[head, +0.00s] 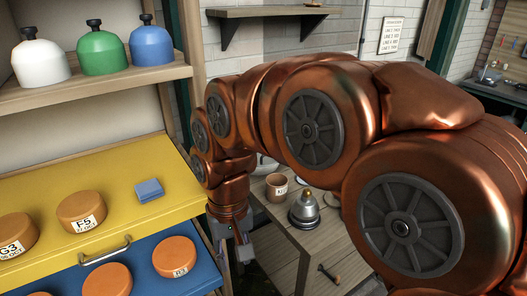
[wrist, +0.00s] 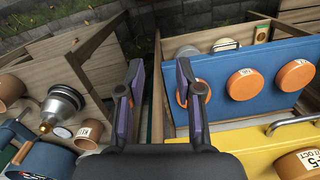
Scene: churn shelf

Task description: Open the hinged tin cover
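My gripper (head: 240,245) points down between the coloured panels and the wooden table, partly covered by my arm in the head view. In the wrist view its two fingers (wrist: 160,75) stand apart with nothing between them. A dark blue rounded container (wrist: 38,160) shows at the lower left of the wrist view, cut by the frame edge; I cannot tell whether it is the hinged tin. In the head view my arm hides much of the table. No hinge or cover shows clearly in either view.
A yellow panel (head: 120,165) and a blue panel (head: 140,280) carry orange discs; a handle (head: 105,252) lies between. The table (head: 335,245) holds a metal bell-shaped object (head: 304,208) and a mug (head: 277,187). An upper shelf (head: 100,88) holds three coloured bottles.

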